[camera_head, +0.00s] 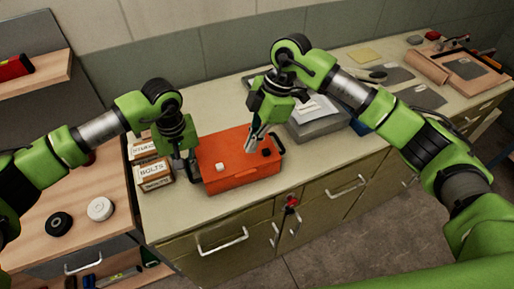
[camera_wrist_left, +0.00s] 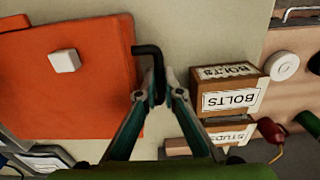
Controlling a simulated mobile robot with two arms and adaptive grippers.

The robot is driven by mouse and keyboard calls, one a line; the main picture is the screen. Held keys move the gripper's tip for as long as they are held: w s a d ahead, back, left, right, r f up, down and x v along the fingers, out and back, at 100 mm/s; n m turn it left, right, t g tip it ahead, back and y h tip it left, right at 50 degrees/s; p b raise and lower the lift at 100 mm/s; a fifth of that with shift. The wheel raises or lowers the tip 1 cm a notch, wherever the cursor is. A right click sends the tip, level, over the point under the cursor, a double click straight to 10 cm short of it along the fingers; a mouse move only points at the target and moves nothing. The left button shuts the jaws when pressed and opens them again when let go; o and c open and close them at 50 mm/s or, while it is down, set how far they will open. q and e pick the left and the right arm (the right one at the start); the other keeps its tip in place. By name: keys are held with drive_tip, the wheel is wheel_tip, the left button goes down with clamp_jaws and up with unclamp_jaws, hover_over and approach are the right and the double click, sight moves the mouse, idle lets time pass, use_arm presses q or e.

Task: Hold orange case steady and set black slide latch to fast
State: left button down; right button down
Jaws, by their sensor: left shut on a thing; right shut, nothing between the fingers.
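The orange case (camera_head: 238,182) lies on the pale counter. A small white block (camera_head: 220,167) and a small black piece (camera_head: 266,153), seemingly the slide latch, are on its top. The white block also shows in the left wrist view (camera_wrist_left: 65,61). My left gripper (camera_head: 189,172) is at the case's left end, shut on its black handle (camera_wrist_left: 147,50). My right gripper (camera_head: 251,147) is shut and empty, its tips low over the case top just left of the black piece. I cannot tell whether they touch the case. Any latch markings are too small to read.
A grey box (camera_head: 318,124) stands behind the case on the right. Drawers with handles (camera_head: 222,241) line the counter's front. The counter in front of the case is clear.

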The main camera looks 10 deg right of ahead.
use_arm(q)
drive_tip(key=shift+d, duration=0.15)
use_arm(e)
drive_tip(key=v, duration=0.6)
drive_tip(key=shift+d+r, duration=0.15)
drive_tip(key=shift+r, duration=0.2)
use_arm(q)
drive_tip(key=c, duration=2.1)
unclamp_jaws()
